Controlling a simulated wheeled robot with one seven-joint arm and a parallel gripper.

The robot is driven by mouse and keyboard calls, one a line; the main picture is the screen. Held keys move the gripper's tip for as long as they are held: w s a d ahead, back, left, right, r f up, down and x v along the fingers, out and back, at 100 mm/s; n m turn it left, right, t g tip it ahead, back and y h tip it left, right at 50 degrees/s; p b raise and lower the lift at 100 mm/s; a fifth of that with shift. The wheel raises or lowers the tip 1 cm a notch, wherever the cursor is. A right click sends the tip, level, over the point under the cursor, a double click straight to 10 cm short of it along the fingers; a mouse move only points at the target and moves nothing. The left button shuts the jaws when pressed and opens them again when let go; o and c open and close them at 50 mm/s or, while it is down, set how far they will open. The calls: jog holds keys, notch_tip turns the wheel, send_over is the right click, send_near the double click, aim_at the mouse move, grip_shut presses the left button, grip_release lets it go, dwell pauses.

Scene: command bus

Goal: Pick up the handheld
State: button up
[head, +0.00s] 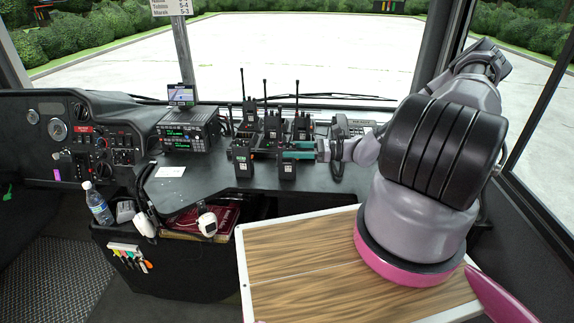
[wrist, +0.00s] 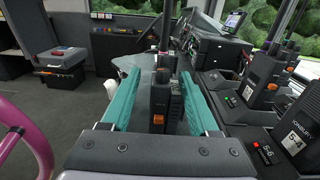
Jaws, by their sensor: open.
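Several black handheld radios with antennas stand upright on the dark dash shelf in the head view. One handheld (wrist: 158,104) stands between the teal fingers of my gripper (wrist: 160,88) in the wrist view, with its antenna rising above them. The fingers are open, one on each side, and a gap shows beside the handheld. In the head view my gripper (head: 300,152) reaches in from the right at the front row of radios. A front-row handheld (head: 242,160) stands to its left. The lower part of the handheld between the fingers is partly hidden in the wrist view.
Neighbouring radios in docks (wrist: 287,139) stand close on the right in the wrist view. A radio console (head: 188,130) and a white card (head: 171,171) are to the left in the head view. A corded handset (head: 338,150) is near my wrist. A wooden board (head: 300,270) lies in front.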

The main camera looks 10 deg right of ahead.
jog(key=shift+x, duration=0.9)
grip_shut()
dwell(0.7)
